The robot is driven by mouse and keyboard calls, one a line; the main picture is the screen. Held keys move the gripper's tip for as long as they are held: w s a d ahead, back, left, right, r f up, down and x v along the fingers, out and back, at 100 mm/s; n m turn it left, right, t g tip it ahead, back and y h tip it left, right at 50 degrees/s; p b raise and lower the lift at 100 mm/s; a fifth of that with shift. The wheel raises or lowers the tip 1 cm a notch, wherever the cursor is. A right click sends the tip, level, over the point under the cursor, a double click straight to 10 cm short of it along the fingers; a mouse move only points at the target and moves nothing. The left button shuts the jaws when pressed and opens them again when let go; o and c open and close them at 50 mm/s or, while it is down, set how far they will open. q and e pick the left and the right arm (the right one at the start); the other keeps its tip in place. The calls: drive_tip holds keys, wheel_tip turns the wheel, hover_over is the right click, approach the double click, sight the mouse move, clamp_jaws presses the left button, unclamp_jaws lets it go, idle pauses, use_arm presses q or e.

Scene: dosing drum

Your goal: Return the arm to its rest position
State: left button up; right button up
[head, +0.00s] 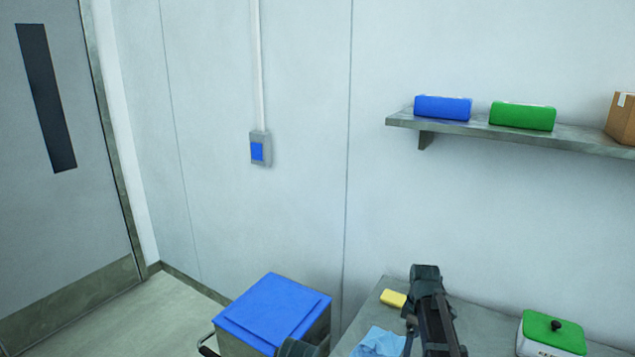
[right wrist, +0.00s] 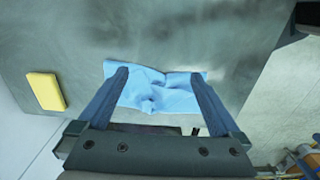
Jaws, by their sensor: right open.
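My right arm reaches over the grey worktop in the head view, and its dark gripper (head: 412,325) is seen there only in part. In the right wrist view the right gripper (right wrist: 159,75) is open, with its two fingers wide apart. A crumpled light blue cloth (right wrist: 160,94) lies on the worktop beyond and between the fingers, and I cannot tell whether they touch it. The cloth (head: 378,343) also shows at the bottom of the head view. My left gripper is not in view.
A yellow sponge (head: 393,298) lies beside the cloth. A green-lidded box (head: 548,338) stands right on the worktop (head: 490,325). A blue-lidded bin (head: 272,310) stands left of it. A wall shelf (head: 480,128) holds a blue pack (head: 443,108), a green pack (head: 522,117) and a cardboard box (head: 622,120).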

drive_tip(key=s+d+f+b, duration=0.2)
drive_tip(key=d+f+b, duration=0.1)
drive_tip(key=s+d+f+b, duration=0.2)
drive_tip(key=d+f+b, duration=0.1)
drive_tip(key=f, duration=0.1)
drive_tip(key=s+d+f+b, duration=0.2)
drive_tip(key=d+f+b, duration=0.1)
drive_tip(key=d+b, duration=0.1)
drive_tip(key=shift+f, duration=0.15)
drive_tip(key=shift+a, duration=0.1)
